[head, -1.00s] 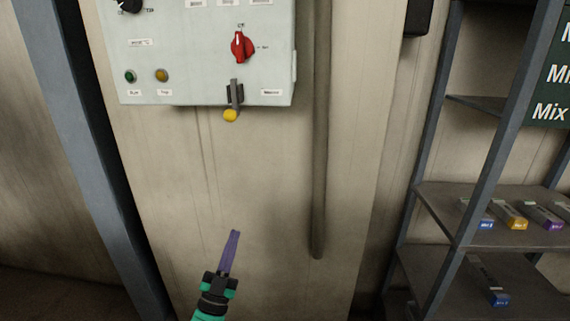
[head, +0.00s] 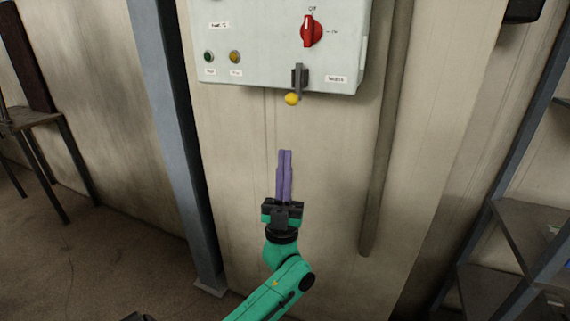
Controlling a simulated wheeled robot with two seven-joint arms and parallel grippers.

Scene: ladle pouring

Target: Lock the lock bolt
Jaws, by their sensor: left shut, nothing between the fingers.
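The lock bolt is not labelled as such in view. A dark lever (head: 300,76) with a yellow knob (head: 292,99) hangs at the lower edge of the grey control panel (head: 265,70). My left gripper (head: 285,153) has long purple fingers that are shut with nothing between them. It points up, below the yellow knob and apart from it in the picture. My right gripper is not in view.
The panel carries a red rotary switch (head: 311,31), a green button (head: 208,57) and a yellow button (head: 235,57). A vertical pipe (head: 383,150) runs right of the panel. Shelves (head: 510,240) stand at the right, a blue-grey post (head: 175,130) at the left.

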